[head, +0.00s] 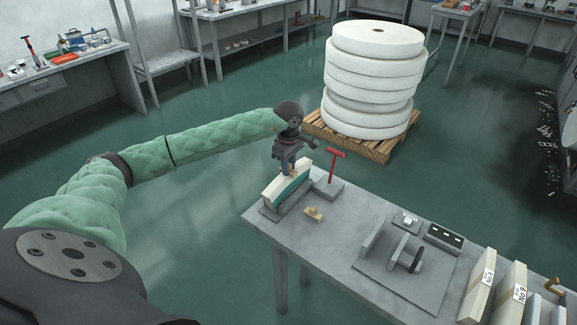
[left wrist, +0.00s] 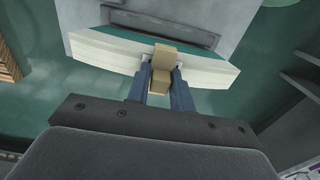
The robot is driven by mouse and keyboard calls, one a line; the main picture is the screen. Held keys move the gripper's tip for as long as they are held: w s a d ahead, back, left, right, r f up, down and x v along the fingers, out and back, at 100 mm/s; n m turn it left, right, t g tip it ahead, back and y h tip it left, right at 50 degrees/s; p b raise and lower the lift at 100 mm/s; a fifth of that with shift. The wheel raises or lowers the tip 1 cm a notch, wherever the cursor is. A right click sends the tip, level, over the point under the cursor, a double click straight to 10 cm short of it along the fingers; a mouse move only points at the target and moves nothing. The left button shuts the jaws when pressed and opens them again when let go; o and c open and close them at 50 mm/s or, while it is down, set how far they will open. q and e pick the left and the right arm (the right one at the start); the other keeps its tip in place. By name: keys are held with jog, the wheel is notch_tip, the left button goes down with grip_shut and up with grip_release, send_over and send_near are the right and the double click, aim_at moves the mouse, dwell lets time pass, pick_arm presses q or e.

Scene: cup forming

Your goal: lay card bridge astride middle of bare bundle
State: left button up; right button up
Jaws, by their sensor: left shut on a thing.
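The bare bundle (head: 274,193), a stack of cream strips with a teal face, stands on a grey plate at the table's far left end. My left gripper (head: 288,172) is directly over its middle, pointing down. In the left wrist view, my left gripper (left wrist: 161,88) is shut on the tan card bridge (left wrist: 163,56). The card bridge lies across the middle of the bundle's edge (left wrist: 107,54) there. Whether it rests fully on the bundle I cannot tell. In the head view the fingers mostly hide the bridge. My right gripper is out of view.
A small tan piece (head: 314,213) lies on the table in front of the bundle. A red T-handled tool (head: 335,166) stands on a grey block just right. A grey fixture (head: 405,250) and labelled, banded bundles (head: 480,293) stand further right. Bare tabletop (head: 335,230) lies between.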

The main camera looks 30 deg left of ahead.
pick_arm(q)
jog(key=o, duration=1.5)
jog(key=shift+r, duration=0.15)
jog(key=shift+r+p, duration=0.75)
jog(key=shift+r, duration=3.1)
jog(key=shift+d, duration=0.1)
